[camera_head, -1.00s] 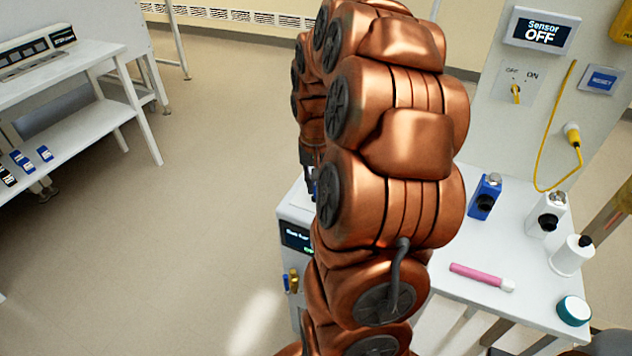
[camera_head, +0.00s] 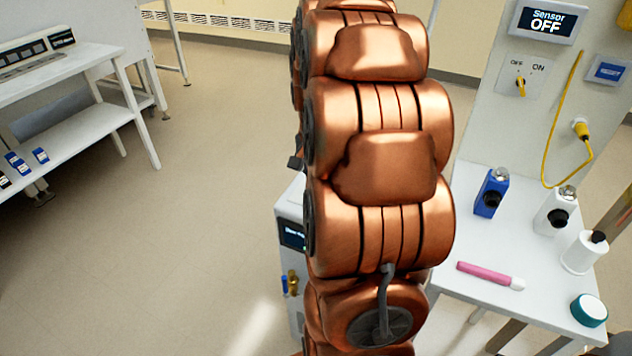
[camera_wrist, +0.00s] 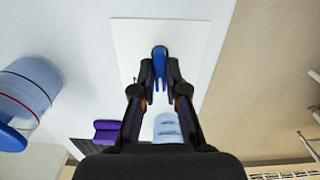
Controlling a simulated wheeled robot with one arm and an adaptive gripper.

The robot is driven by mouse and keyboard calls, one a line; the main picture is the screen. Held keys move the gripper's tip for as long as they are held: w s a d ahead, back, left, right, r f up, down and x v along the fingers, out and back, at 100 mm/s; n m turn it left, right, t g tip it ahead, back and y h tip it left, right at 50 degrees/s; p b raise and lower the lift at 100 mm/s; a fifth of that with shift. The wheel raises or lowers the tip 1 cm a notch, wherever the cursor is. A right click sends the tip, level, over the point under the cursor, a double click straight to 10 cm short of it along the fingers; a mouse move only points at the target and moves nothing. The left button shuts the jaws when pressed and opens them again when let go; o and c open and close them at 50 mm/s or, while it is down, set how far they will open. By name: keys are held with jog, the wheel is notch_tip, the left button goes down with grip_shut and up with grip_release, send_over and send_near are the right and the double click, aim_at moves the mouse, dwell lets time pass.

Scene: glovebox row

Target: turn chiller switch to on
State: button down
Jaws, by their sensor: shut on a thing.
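My gripper (camera_wrist: 160,80) shows in the wrist view with its two dark fingers closed on a blue lever (camera_wrist: 159,53). The lever stands on a white rectangular plate (camera_wrist: 190,40) fixed to a pale surface. No label can be read on the plate, so I cannot tell its on or off side. In the head view, my copper arm hides the gripper and the lever. A white cabinet (camera_head: 290,212) with a small dark display (camera_head: 292,236) shows partly behind the arm; its text is too small to read.
A white table (camera_head: 455,290) holds a blue bottle (camera_head: 489,192), white containers and a pink tube (camera_head: 484,273). Open floor (camera_head: 190,220) lies left of my arm.

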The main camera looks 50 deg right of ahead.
jog(key=shift+m, duration=0.4)
jog(key=c, duration=1.2)
grip_release()
notch_tip(320, 180, up, 12)
dwell(0.3)
